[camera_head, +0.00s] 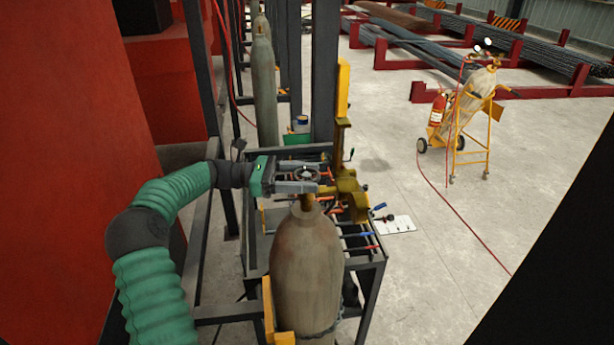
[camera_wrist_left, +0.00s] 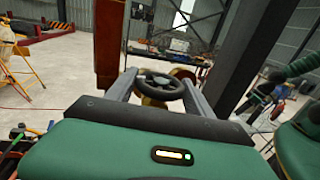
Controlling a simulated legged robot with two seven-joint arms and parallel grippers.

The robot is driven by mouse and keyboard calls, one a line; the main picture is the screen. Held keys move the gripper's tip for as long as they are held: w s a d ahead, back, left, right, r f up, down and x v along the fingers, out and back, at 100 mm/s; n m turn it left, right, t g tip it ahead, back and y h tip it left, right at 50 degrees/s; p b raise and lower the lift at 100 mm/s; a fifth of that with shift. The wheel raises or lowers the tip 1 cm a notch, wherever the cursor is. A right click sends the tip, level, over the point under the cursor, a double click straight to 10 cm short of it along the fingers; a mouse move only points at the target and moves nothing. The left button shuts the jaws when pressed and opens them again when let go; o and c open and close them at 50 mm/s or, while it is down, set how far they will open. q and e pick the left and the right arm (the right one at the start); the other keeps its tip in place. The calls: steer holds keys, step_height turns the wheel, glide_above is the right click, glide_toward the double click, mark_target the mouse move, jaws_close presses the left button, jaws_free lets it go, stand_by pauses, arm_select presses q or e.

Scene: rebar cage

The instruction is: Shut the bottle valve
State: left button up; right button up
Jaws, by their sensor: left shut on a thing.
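The gas bottle (camera_head: 306,262) stands upright in front of me, brown and worn, with a brass neck on top. Its valve handwheel (camera_head: 304,174) is a dark spoked ring above the neck. My left gripper (camera_head: 312,181) comes in from the left at the height of the wheel, with its two grey fingers on either side of it. In the left wrist view the handwheel (camera_wrist_left: 159,84) sits between the fingertips, which are shut on its rim. The valve body below the wheel is partly hidden by the fingers.
A dark-framed table with tools (camera_head: 369,262) is behind the bottle. Another bottle (camera_head: 264,85) stands farther back. A yellow bottle cart (camera_head: 472,125) is on the open floor at right.

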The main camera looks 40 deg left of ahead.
arm_select(q)
steer(key=o, duration=1.2)
steer(key=shift+a+r, duration=0.1)
steer(key=shift+r, duration=0.05)
steer(key=shift+o, duration=0.8)
steer(key=shift+a, duration=0.2)
steer(key=b+v, duration=0.3)
steer(key=v, duration=1.4)
steer(key=shift+w+f, duration=0.15)
steer(key=shift+f, duration=0.1)
steer(key=shift+d, duration=0.1)
